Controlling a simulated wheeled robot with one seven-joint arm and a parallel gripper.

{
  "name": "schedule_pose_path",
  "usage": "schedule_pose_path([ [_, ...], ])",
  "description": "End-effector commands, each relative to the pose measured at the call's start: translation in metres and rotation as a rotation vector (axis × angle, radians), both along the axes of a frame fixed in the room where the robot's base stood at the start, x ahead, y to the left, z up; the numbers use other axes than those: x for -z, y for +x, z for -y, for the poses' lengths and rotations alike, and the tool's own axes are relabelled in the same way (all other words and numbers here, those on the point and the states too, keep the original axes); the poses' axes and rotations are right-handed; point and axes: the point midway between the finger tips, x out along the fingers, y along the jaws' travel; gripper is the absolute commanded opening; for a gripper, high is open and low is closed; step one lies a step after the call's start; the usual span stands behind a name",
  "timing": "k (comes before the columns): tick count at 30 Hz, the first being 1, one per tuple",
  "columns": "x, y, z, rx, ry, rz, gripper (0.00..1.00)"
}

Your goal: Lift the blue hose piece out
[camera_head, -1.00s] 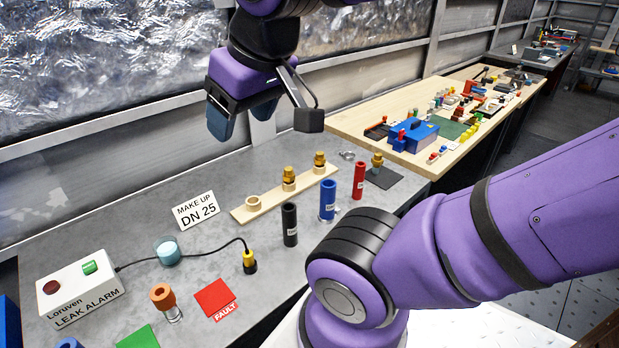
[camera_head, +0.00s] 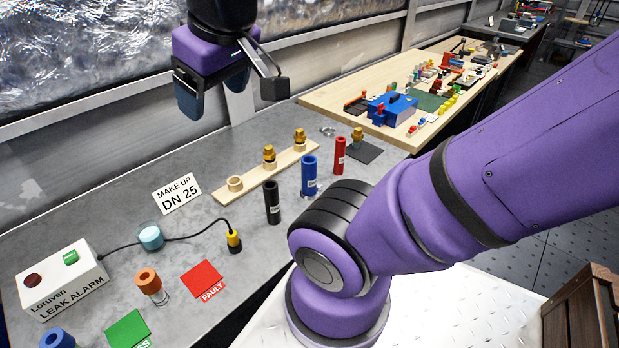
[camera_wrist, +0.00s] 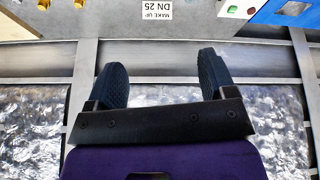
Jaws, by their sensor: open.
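The blue hose piece (camera_head: 309,175) is a tall blue cylinder with a white label. It stands upright on the grey bench, its lower end in a clear holder, between a black hose piece (camera_head: 272,202) and a red hose piece (camera_head: 340,155). My gripper (camera_head: 230,92) is open and empty, high above the back of the bench, to the left of the blue piece. The wrist view shows its two dark fingers (camera_wrist: 161,75) spread apart with nothing between them. The blue piece is not seen in the wrist view.
A wooden strip (camera_head: 222,192) with brass fittings lies behind the hose pieces. A DN 25 sign (camera_head: 177,194), leak alarm box (camera_head: 62,282), orange piece (camera_head: 148,281) and red card (camera_head: 208,280) are to the left. My arm crosses the right side.

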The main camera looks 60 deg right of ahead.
Motion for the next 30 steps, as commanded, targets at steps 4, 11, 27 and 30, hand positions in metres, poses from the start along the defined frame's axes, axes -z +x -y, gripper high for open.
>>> schedule_pose_path([
  [4,0.015,0.023,0.023,-0.006,-0.092,-0.073,0.77],
  [11,0.042,0.052,0.066,-0.056,-0.197,-0.197,0.77],
  [27,0.13,0.076,0.185,-0.259,-0.226,-0.454,0.77],
  [30,0.149,0.073,0.206,-0.305,-0.206,-0.479,0.77],
])
